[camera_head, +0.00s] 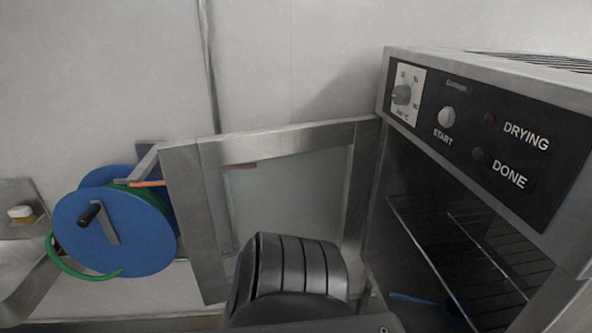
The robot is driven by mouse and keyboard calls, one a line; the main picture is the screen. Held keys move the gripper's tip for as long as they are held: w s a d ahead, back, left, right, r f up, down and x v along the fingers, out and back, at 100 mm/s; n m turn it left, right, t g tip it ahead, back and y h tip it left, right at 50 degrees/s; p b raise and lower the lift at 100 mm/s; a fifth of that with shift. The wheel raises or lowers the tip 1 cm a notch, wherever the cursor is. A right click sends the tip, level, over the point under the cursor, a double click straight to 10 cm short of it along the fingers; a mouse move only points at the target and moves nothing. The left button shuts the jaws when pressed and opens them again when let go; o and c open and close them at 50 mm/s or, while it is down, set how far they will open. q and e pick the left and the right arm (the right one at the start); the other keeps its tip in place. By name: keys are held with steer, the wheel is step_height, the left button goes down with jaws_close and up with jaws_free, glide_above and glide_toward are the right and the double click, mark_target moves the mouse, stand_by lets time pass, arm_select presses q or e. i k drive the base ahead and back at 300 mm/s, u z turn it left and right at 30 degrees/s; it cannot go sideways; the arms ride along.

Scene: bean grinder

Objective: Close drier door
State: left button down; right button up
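The drier (475,135) stands on the right, a steel box with a dark control panel reading START, DRYING and DONE. Its door (187,220), a steel frame around a glass pane, stands wide open, swung out to the left from the drier's left side. The drier's inside is exposed, with a wire rack (440,270) in it. A dark ribbed part of my own arm is in front of the lower part of the door and hides its lower edge. I cannot tell whether it touches the door. Neither gripper's fingers show.
A blue reel (115,235) with a crank and green hose stands to the left of the door, close behind its free edge. A small white and yellow item (20,213) sits at the far left. A grey wall with a vertical pipe (208,65) is behind.

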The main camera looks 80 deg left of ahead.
mark_target(183, 162)
steer(key=u, duration=0.95)
steer(key=k, duration=1.2)
steer(key=u, duration=0.8)
steer(key=i, duration=1.05)
steer(key=u, duration=0.8)
